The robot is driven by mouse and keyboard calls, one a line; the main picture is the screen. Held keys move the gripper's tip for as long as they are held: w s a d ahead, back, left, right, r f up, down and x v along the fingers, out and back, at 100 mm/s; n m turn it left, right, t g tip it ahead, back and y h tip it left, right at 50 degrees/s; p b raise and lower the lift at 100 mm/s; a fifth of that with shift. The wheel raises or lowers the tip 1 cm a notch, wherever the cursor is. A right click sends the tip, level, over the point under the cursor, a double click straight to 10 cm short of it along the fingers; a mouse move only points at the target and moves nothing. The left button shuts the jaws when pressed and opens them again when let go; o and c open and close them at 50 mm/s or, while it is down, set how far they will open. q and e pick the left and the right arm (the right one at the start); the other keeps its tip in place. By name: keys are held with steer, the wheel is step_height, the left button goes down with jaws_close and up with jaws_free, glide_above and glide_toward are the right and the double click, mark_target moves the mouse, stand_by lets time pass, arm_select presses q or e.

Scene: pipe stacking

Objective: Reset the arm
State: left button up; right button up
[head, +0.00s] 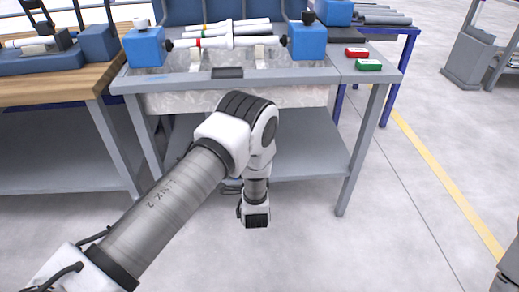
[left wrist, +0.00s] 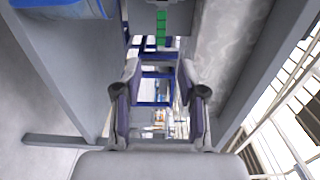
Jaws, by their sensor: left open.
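My left arm (head: 170,205) reaches in from the lower left, bends at a white and black joint, and ends in a wrist pointing down in front of the grey workbench (head: 300,76). Its gripper fingers cannot be made out in the head view. In the left wrist view my left gripper (left wrist: 160,93) is open, with its two fingers wide apart and nothing between them. My right gripper is not in view.
Blue fixtures (head: 145,47) (head: 308,43) stand on the workbench with light pipes (head: 230,42) between them. A red block (head: 356,52) and a green block (head: 368,65) lie at its right. A wooden-topped table (head: 60,84) stands at left.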

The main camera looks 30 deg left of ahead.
arm_select(q)
steer(key=s+d+f+n+g+h, duration=0.1)
steer(key=s+f+n+g+h, duration=0.2)
steer(key=s+f, duration=0.55)
steer(key=s+d+f+g+h, duration=0.2)
steer(key=s+f+g+h, duration=0.3)
steer(key=s, duration=0.7)
steer(key=s+d+f+n+g+h, duration=0.1)
steer(key=s+d+n+g, duration=0.3)
steer(key=s, duration=0.5)
steer(key=s+d+f+n+g+h, duration=0.1)
steer(key=s+n+g, duration=0.3)
steer(key=s, duration=0.5)
step_height(320, 180, up, 23)
steer(key=n+p, duration=0.1)
steer(key=p, duration=2.2)
steer(key=shift+w+r+t+p, duration=0.15)
steer(key=shift+t+p, duration=0.15)
steer(key=shift+t, duration=0.1)
